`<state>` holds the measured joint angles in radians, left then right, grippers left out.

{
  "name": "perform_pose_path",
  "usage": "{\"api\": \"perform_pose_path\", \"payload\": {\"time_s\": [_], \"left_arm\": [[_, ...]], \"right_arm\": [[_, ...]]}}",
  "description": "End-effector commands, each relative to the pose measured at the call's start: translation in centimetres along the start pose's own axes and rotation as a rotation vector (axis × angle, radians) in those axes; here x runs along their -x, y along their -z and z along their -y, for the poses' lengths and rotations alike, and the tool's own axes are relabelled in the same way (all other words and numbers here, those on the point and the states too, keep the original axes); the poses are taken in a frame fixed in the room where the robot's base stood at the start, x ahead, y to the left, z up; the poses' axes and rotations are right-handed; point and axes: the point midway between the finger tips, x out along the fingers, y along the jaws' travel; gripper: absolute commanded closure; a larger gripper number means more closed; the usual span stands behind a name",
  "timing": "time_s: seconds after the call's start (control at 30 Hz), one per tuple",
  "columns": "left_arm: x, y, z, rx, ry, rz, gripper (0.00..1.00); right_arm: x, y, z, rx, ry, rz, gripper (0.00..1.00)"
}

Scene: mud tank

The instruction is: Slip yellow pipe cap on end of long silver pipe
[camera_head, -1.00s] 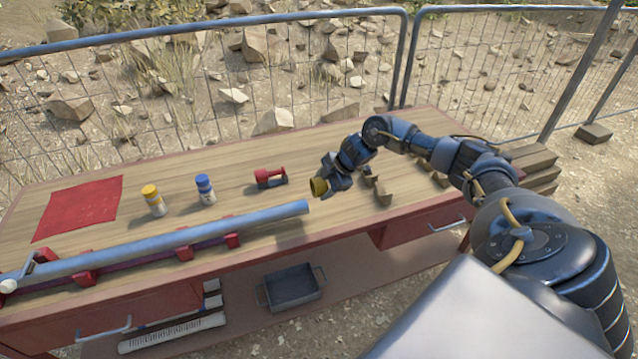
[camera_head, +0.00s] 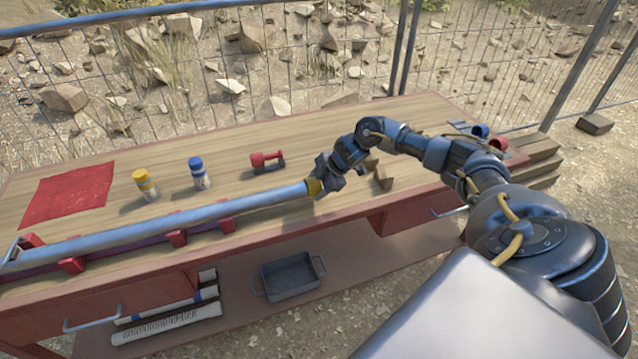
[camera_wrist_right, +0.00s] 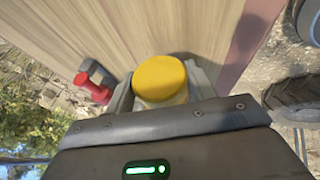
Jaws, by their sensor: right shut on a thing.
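The long silver pipe (camera_head: 180,219) lies along red supports on the workbench, its right end at my right gripper. My right gripper (camera_head: 319,184) is shut on the yellow pipe cap (camera_head: 314,187), at the pipe's right end in the head view. The cap's open side faces the pipe and appears to meet its end; how far it is over the pipe cannot be told. In the right wrist view the round yellow cap (camera_wrist_right: 160,78) sits between both fingers, and it hides the pipe there. My left gripper is not in view.
A yellow-capped bottle (camera_head: 145,184), a blue-capped bottle (camera_head: 200,173) and a red tool (camera_head: 267,161) stand behind the pipe. A red cloth (camera_head: 67,193) lies at the left. Wooden blocks (camera_head: 381,175) are right of the gripper. A grey tray (camera_head: 290,277) sits on the lower shelf.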

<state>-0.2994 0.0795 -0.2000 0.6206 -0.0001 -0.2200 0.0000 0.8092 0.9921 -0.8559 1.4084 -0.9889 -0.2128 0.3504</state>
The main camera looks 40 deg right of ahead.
Motion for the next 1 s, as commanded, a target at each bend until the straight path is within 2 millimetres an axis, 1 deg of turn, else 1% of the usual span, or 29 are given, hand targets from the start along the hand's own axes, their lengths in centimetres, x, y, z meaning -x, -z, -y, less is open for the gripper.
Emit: {"api": "perform_pose_path", "payload": {"time_s": [1.0], "left_arm": [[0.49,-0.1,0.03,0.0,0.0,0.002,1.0]], "right_arm": [[-0.21,-0.14,0.03,0.002,0.0,0.014,0.6]]}}
